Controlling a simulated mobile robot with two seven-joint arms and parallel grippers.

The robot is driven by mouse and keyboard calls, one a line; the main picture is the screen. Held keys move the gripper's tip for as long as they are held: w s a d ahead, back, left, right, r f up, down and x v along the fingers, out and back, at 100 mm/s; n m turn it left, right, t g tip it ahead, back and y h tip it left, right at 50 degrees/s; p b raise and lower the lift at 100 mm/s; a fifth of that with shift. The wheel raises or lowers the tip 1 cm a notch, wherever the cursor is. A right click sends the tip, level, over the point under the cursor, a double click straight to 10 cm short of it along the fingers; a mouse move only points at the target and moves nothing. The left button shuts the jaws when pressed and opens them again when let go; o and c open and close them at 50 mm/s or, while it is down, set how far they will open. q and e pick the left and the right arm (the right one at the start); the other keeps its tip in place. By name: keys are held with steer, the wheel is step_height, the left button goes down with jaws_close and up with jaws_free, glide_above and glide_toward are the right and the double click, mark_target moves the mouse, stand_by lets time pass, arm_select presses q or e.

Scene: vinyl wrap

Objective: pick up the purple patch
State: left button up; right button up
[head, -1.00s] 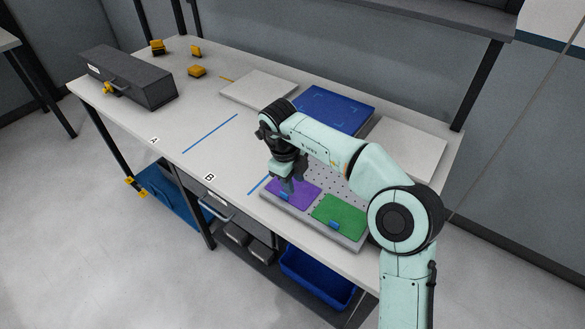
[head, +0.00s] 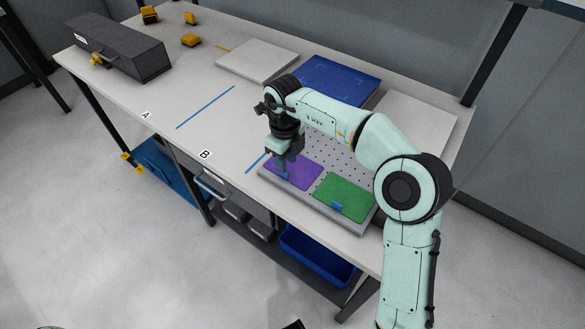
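The purple patch (head: 300,174) lies flat on the perforated grey plate (head: 343,158) near the table's front edge, with a small blue tab at its front left. My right gripper (head: 281,170) points down at the patch's left side, by the blue tab. Its fingers are small and dark here, and I cannot tell whether they are open or closed on the tab. The gripper and wrist hide part of the patch's left and far side. My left gripper is not in view.
A green patch (head: 345,197) with a blue tab lies right of the purple one. Behind are a blue panel (head: 338,78) and white panels (head: 258,61). The table around A and B is clear.

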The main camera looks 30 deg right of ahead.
steer(key=f, duration=0.3)
steer(key=w+f+b, duration=0.1)
steer(key=f, duration=0.1)
steer(key=shift+a, duration=0.1)
jaws_close()
steer(key=shift+r, duration=0.1)
